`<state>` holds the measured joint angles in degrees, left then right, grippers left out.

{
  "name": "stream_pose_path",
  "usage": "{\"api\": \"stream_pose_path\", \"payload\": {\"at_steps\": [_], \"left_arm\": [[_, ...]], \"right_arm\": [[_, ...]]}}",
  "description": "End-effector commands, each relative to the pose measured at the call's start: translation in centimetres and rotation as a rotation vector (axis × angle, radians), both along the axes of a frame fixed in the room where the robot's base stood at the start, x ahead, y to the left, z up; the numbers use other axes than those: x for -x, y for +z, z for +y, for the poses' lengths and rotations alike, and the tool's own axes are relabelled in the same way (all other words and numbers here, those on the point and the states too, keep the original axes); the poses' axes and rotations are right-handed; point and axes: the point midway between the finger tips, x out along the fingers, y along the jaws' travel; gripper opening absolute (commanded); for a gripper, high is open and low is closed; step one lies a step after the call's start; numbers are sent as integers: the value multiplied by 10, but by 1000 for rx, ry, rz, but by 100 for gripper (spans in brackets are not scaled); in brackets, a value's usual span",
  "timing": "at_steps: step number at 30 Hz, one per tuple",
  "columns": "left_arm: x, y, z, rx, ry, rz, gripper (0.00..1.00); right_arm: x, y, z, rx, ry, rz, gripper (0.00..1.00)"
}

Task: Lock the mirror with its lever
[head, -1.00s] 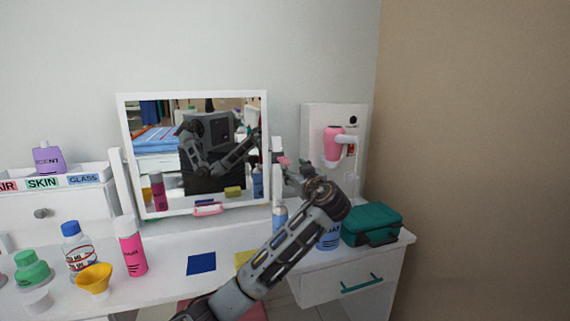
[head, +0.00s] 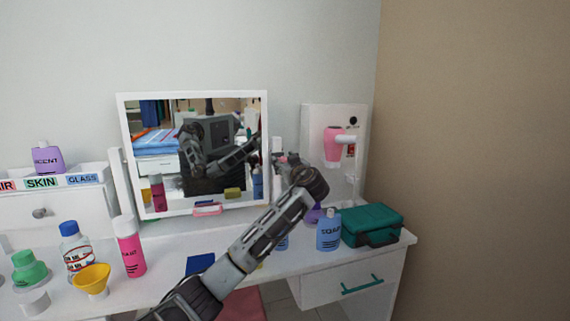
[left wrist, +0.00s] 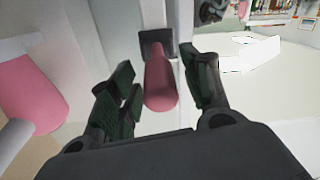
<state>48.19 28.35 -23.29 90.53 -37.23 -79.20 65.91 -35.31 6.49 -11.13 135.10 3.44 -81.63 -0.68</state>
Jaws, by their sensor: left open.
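The mirror (head: 195,145) stands in a white frame between two posts on the dressing table. It is tilted and has a pink handle (head: 207,209) at its lower edge. The lever (left wrist: 161,85), a pink-red cylinder with a dark square base, is at the right post; in the head view it is mostly hidden by my gripper. My left gripper (head: 288,168) is beside that post. In the left wrist view my left gripper (left wrist: 160,78) is open, one finger on each side of the lever, with gaps showing. My right gripper shows in neither view, apart from arm reflections.
A pink hair dryer (head: 333,144) hangs at the right in a white holder. A blue bottle (head: 329,232) and a teal case (head: 372,224) stand under it. At left are a pink can (head: 130,247), a yellow funnel (head: 92,278) and bottles. The table's front middle is fairly clear.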

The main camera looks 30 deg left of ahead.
Motion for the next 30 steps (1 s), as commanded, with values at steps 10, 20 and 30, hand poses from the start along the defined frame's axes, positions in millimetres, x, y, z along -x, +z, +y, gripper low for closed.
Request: {"api": "stream_pose_path", "payload": {"at_steps": [10, 20, 30], "left_arm": [[0, 0, 0, 0, -1, 0, 35], [0, 0, 0, 0, 0, 0, 0], [0, 1, 0, 5, 0, 4, 0]], "right_arm": [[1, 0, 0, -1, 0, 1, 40], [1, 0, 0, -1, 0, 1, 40], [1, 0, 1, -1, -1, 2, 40]]}}
